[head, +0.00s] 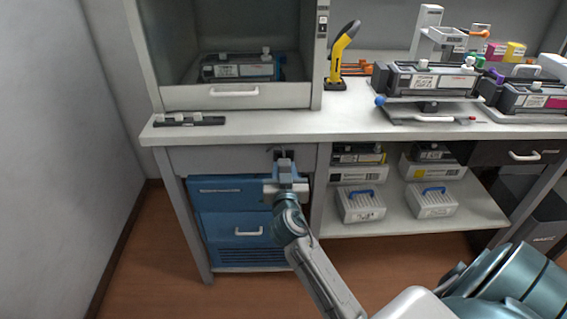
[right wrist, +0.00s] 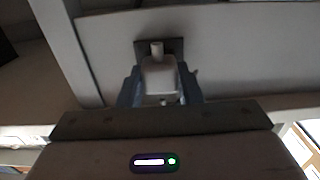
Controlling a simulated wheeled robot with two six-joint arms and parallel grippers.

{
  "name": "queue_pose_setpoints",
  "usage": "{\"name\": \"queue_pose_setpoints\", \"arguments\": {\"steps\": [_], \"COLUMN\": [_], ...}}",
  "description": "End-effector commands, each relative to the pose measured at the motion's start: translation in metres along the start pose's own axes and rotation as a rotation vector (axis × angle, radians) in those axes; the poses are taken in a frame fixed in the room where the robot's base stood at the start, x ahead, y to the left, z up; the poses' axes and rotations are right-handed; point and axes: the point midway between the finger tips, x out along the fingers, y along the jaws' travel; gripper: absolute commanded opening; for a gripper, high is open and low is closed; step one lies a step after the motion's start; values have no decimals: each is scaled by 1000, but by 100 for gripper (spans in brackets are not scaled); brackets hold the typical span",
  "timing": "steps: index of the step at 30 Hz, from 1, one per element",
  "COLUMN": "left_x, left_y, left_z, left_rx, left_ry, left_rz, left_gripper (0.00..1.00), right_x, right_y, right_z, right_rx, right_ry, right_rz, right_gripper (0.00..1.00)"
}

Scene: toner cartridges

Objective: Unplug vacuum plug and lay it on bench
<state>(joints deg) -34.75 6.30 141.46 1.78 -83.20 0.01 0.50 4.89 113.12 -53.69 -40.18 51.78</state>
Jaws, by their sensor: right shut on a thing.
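My right gripper (head: 284,160) is at the bench's front panel, just under the worktop and above the blue vacuum unit. In the right wrist view its two fingers (right wrist: 160,90) are shut on a pale, blocky plug (right wrist: 159,74), one finger on each side. A short pale stub at the far end of the plug overlaps a dark socket plate (right wrist: 175,44) on the panel. I cannot tell whether the plug sits in the socket or is just clear of it. The bench (head: 268,125) has bare worktop above the gripper. My left gripper is not in view.
The blue vacuum unit (head: 238,222) stands under the bench. A black strip with white knobs (head: 189,119) lies at the front left of the worktop. A yellow-black tool (head: 340,60) stands behind, and a cartridge stand (head: 430,108) is at the right.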

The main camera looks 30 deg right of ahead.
Motion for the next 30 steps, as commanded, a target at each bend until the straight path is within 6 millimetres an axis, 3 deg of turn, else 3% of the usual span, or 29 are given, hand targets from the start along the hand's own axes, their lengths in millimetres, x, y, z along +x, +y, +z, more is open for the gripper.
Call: {"name": "queue_pose_setpoints", "arguments": {"steps": [30], "left_x": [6], "left_y": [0], "left_z": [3], "left_rx": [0], "left_ry": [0], "left_rz": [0], "left_gripper": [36], "right_x": [-41], "right_y": [0], "right_z": [1], "right_rx": [2], "right_ry": [-1], "right_rz": [0], "right_gripper": [0]}}
